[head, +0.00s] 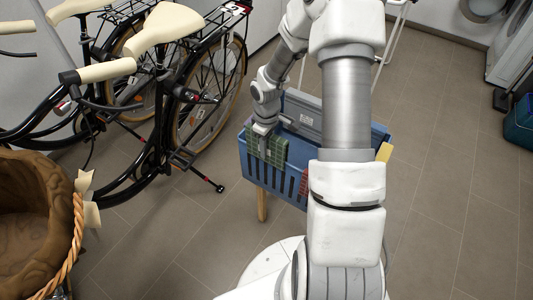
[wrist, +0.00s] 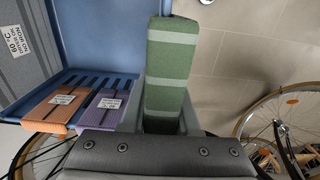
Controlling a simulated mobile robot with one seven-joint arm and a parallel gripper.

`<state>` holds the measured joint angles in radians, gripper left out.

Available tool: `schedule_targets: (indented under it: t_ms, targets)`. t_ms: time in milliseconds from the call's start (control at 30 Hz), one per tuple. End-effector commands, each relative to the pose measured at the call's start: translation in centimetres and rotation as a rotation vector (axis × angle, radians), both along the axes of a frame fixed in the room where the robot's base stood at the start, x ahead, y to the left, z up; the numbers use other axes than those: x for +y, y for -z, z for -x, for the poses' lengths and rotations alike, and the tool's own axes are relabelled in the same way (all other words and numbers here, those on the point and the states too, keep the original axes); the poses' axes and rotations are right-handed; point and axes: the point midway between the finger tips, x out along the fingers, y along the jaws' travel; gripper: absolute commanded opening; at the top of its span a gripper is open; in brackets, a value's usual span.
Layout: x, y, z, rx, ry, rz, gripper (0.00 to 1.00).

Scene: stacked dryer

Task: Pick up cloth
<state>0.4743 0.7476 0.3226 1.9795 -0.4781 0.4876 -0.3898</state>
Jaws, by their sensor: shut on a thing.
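A green striped cloth (head: 266,146) hangs over the left rim of a blue basket (head: 240,158). In the wrist view the cloth (wrist: 169,66) runs as a folded green strip with paler bands up from my gripper. My gripper (head: 262,136) points down at the basket's left edge and is shut on the cloth. The wrist view shows the cloth between the two fingers (wrist: 162,118). The lower end of the cloth is hidden by the gripper body.
An orange cloth (wrist: 57,107) and a purple cloth (wrist: 101,110) with labels hang on the basket beside the gripper. A grey box (head: 302,118) stands in the basket. Bicycles (head: 175,90) stand at the left. Floor at the right is open.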

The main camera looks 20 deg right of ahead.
Motion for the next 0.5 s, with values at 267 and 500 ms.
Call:
schedule_targets:
  t_ms: [267,500]
  targets:
    - [-0.1,-5.6,0.0,-0.003,0.002,0.001,0.0]
    - [0.0,-8.7,0.0,-0.001,0.001,0.001,0.0]
